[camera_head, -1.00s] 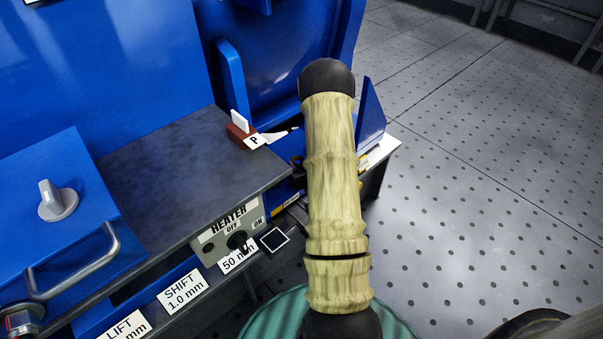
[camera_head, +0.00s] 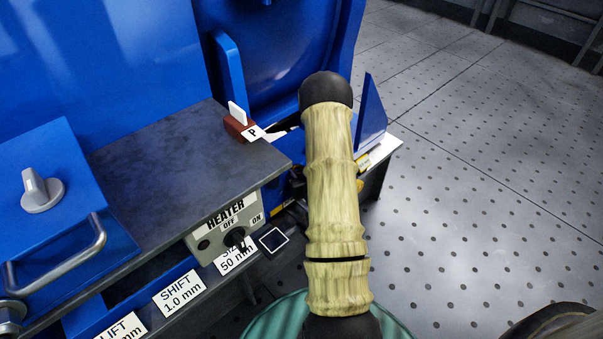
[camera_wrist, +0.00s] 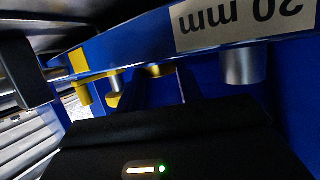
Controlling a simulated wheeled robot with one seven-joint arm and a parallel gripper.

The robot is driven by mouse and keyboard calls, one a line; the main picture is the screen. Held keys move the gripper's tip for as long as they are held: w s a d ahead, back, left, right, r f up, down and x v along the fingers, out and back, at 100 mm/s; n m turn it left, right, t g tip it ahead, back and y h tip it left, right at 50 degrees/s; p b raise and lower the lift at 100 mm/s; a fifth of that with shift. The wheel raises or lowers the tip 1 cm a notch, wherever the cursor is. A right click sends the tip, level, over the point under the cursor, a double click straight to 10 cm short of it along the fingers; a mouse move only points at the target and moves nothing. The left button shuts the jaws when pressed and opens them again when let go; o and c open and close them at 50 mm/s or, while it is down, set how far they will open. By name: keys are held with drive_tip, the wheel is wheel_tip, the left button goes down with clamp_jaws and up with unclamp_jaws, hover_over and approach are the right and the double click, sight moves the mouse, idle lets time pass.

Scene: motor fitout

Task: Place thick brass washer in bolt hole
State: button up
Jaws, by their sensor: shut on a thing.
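In the wrist view the dark body of my gripper fills the lower half, and its narrow fingers (camera_wrist: 160,88) reach up under a blue rack (camera_wrist: 130,52). A small brass-yellow piece (camera_wrist: 159,70) shows between the fingertips, partly hidden by the rack edge; it may be the thick brass washer, which my gripper appears to be shut on. Another yellow piece (camera_wrist: 115,100) sits on the end of a grey pin to the left. No bolt hole can be made out. In the head view my arm covers the gripper and washer.
The rack bears an upside-down "20 mm" label (camera_wrist: 243,20); a thick silver cylinder (camera_wrist: 244,66) stands close right of the fingers. The head view shows a grey bench top (camera_head: 165,165), a HEATER panel (camera_head: 225,225) and a blue upright plate (camera_head: 371,115). Open floor lies to the right.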

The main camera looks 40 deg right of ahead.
drive_tip(key=shift+f, duration=0.1)
drive_tip(key=o, duration=1.1)
drive_tip(key=shift+r, duration=0.3)
drive_tip(key=p+v, duration=0.2)
drive_tip(key=v, duration=0.2)
drive_tip(key=p+v, duration=0.2)
drive_tip(key=v, duration=0.2)
drive_tip(key=p+v, duration=0.3)
drive_tip(key=v, duration=0.1)
drive_tip(key=shift+r, duration=0.4)
